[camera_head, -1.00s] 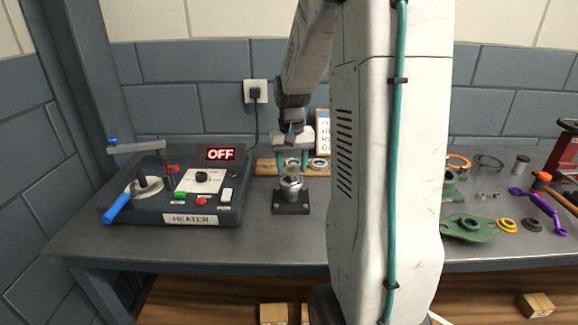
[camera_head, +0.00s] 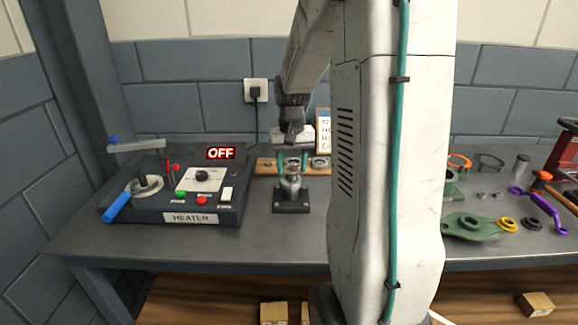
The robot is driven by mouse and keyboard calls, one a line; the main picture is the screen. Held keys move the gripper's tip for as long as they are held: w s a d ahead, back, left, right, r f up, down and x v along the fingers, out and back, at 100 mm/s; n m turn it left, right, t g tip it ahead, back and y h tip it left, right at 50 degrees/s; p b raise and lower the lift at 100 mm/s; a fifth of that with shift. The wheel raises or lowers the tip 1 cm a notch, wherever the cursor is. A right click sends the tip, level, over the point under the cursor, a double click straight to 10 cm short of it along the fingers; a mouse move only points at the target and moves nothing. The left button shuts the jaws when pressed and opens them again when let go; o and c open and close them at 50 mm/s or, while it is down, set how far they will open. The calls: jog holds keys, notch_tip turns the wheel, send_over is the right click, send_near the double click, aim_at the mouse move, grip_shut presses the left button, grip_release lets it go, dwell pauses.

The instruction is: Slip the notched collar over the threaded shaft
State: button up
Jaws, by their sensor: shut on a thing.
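The shaft (camera_head: 291,188) is a small silver piece standing upright on a dark square base (camera_head: 291,207) at the middle of the bench. My gripper (camera_head: 292,168) points down directly above it, with one teal finger on each side. It is shut on a small metallic ring, which I take to be the notched collar; it is small and hard to make out against the things behind. The ring is at or close to the shaft's top. Whether it is around the shaft, and where its notches and the thread lie, I cannot tell.
A heater box (camera_head: 180,195) reading OFF stands to the left. A wooden rack (camera_head: 265,165) with rings is behind the shaft. A green flanged part (camera_head: 470,227), a yellow ring (camera_head: 507,225) and a purple tool (camera_head: 540,205) lie right. My arm hides the bench's middle right.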

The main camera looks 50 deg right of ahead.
jog(key=shift+f, duration=0.25)
jog(key=shift+f, duration=0.9)
jog(key=o, duration=1.1)
jog(key=shift+c, duration=0.2)
jog(key=shift+r, duration=0.1)
jog(key=shift+r, duration=3.55)
